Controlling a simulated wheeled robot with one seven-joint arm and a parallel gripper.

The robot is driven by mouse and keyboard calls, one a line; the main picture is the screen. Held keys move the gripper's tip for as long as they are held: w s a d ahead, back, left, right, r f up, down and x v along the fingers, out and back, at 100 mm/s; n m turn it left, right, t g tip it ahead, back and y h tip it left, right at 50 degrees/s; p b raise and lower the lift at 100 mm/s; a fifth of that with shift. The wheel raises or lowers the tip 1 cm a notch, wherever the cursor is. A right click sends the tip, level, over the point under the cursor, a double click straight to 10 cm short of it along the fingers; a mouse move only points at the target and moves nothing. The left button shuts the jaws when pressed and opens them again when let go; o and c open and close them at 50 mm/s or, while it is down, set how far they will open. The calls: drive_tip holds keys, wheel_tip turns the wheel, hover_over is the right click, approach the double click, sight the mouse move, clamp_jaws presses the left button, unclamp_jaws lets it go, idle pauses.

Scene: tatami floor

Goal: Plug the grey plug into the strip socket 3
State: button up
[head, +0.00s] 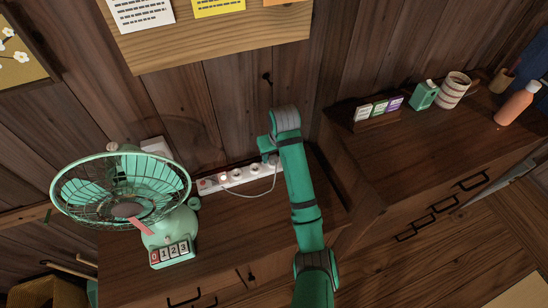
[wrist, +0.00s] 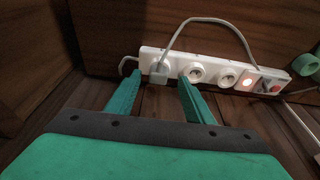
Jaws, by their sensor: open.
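The white power strip (head: 244,175) lies along the back of the low cabinet, against the wall. It also shows in the wrist view (wrist: 211,62), with two open round sockets, a lit red light and a red switch. The light grey plug (wrist: 159,72) sits at the strip's left end in the wrist view and appears to be in the end socket; its depth cannot be told. Its grey cord arches across the strip. My gripper (wrist: 159,78) is open, its green fingers on either side of the plug with gaps visible. In the head view my wrist hides part of this end.
A green fan (head: 125,195) with number keys stands left of the strip. A taller cabinet (head: 430,140) at right holds cards, a green box, a striped cup and an orange bottle. The cabinet top (head: 235,225) in front of the strip is clear.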

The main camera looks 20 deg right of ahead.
drive_tip(key=v, duration=0.7)
drive_tip(key=shift+a+r, duration=0.2)
drive_tip(key=shift+r, duration=0.05)
drive_tip(key=shift+w, duration=0.1)
idle(0.4)
